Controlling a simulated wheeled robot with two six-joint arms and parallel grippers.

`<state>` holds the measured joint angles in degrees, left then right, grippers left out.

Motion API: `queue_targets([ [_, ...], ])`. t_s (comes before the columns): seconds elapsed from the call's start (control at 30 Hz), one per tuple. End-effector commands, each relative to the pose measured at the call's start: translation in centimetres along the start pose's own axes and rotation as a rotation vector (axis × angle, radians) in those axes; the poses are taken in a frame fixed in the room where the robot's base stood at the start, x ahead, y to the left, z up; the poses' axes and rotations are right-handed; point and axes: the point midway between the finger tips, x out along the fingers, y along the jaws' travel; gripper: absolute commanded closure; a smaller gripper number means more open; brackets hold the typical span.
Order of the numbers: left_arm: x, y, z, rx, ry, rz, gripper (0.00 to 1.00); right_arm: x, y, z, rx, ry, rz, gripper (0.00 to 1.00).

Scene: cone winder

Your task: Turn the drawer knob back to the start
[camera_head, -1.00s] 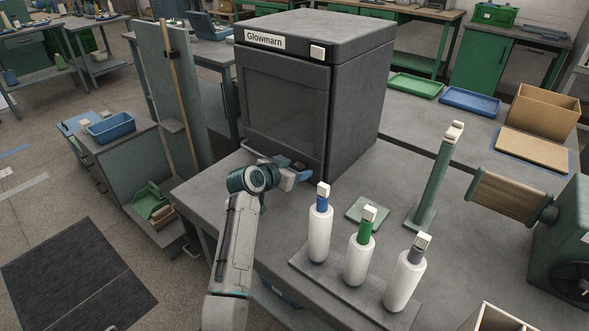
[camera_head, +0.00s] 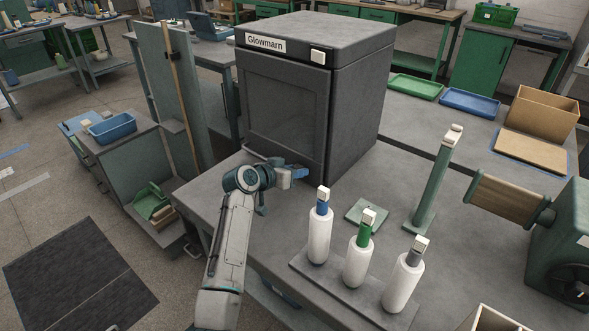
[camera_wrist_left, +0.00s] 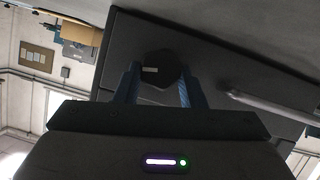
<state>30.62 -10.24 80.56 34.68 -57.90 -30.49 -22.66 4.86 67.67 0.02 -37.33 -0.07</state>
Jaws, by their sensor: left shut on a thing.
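The dark knob (camera_wrist_left: 160,68) shows in the left wrist view as a black many-sided disc with a small pale mark on its left side. My left gripper (camera_wrist_left: 158,88) has its blue fingers on either side of the knob and is shut on it. In the head view my left gripper (camera_head: 299,173) is at the lower front of the dark grey cabinet (camera_head: 285,105) labelled Glowmarn. The gripper hides the knob there. My right gripper is not in view.
Three white cones with blue, green and grey tops (camera_head: 319,235) stand on a grey board to the right of my left arm. A green post (camera_head: 437,185) and a winder with a wooden roller (camera_head: 507,200) stand further right. A pale bar handle (camera_wrist_left: 262,106) is beside the knob.

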Motion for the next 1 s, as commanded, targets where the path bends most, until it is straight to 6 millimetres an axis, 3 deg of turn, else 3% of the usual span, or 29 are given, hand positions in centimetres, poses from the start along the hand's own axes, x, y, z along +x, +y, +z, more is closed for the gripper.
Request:
queue_targets([
  [0.2, -0.03, -0.30, -0.03, -0.149, -0.001, 0.061, 0.86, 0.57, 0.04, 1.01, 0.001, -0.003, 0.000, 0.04],
  [0.5, 0.04, -0.45, 0.12, -0.305, -0.001, 0.126, 0.86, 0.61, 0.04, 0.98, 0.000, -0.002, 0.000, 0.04],
  [1.0, 0.04, -0.50, 0.11, -0.366, 0.000, 0.151, 0.86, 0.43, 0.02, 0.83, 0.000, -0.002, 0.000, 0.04],
])
